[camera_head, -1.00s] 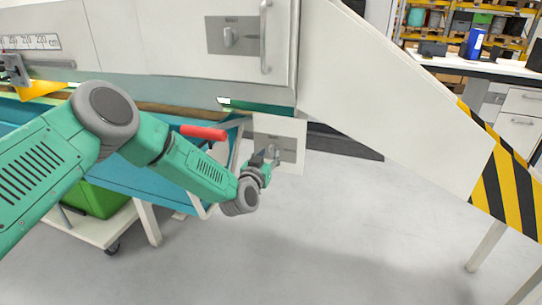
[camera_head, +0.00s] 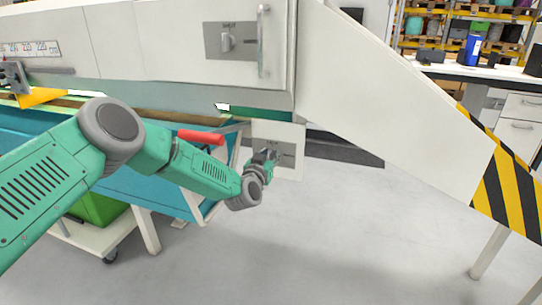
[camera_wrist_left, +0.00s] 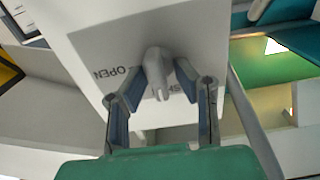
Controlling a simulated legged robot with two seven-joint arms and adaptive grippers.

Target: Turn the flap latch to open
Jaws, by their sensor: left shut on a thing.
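A flap latch knob (camera_wrist_left: 156,68), pale grey and rounded, stands on a grey plate (camera_wrist_left: 105,42) in the left wrist view. The plate reads OPEN on one side and a partly hidden SH... on the other. My left gripper (camera_wrist_left: 162,98) has its two fingers on either side of the knob and is shut on it. In the head view the left gripper (camera_head: 266,160) is at the small white flap panel (camera_head: 291,172), low under the machine. Its fingers partly hide the latch there, and the knob's exact angle is hard to tell. My right gripper is out of view.
A red-handled lever (camera_head: 201,137) sits just above my left forearm. A teal tray (camera_head: 135,186) is behind the arm. Floor right of the flap is clear.

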